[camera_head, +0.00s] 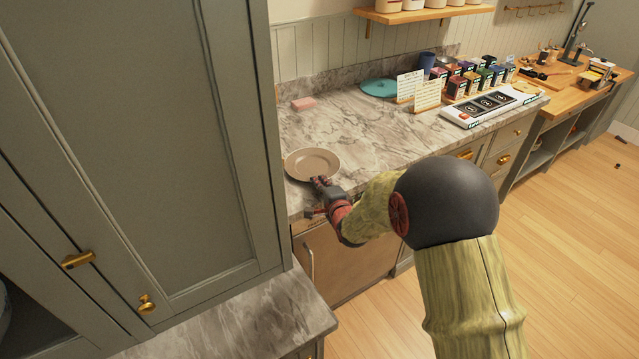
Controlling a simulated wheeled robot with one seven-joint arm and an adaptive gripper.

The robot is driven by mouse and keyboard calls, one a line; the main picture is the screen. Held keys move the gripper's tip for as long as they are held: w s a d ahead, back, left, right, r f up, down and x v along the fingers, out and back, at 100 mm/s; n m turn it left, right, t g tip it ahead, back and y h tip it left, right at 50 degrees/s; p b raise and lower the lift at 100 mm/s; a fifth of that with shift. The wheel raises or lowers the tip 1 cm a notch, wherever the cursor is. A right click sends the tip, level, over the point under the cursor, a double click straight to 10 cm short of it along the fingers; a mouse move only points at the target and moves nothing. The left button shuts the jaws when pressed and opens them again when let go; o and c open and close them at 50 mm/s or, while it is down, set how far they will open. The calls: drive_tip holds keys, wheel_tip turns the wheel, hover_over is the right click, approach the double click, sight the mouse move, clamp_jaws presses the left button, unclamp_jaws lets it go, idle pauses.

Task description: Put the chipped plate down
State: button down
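A beige-brown round plate (313,162) is at the front left of the marble counter (350,140), close to the tall grey cabinet. Any chip in its rim is too small to make out. My gripper (321,182) is at the plate's near edge and overlaps it in the view. The fingers are small and dark against the rim, so I cannot tell whether they are shut on it. I also cannot tell whether the plate rests on the counter or is held just above it.
A pink block (303,104) and a teal round plate (379,88) lie further back. Cards (428,95), several small jars (475,80) and a white tray (490,105) stand to the right. The tall cabinet (140,130) bounds the left. The middle counter is clear.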

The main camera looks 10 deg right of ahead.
drive_tip(key=c, duration=2)
unclamp_jaws()
drive_tip(key=shift+o, duration=0.2)
drive_tip(key=shift+f, duration=0.15)
drive_tip(key=shift+s, duration=0.15)
drive_tip(key=a+v, duration=0.1)
drive_tip(key=v, duration=1.1)
drive_tip(key=s+d+f+n+g+h, duration=0.1)
drive_tip(key=s+d+f+n+g, duration=0.1)
drive_tip(key=s+f+n+g, duration=0.45)
drive_tip(key=s+d+f+n+g+h, duration=0.1)
drive_tip(key=s+d+f+n+g, duration=0.1)
drive_tip(key=s+n, duration=0.35)
drive_tip(key=s+a+r+n+g, duration=0.1)
drive_tip(key=s+r+n+g, duration=0.1)
drive_tip(key=s+r, duration=0.55)
drive_tip(key=s+a+r+n+g, duration=0.1)
drive_tip(key=s+r+n, duration=0.25)
drive_tip(key=s, duration=0.65)
wheel_tip(320, 180, up, 10)
drive_tip(key=s+a+t, duration=0.2)
drive_tip(key=shift+s+y, duration=0.3)
drive_tip(key=shift+s, duration=0.05)
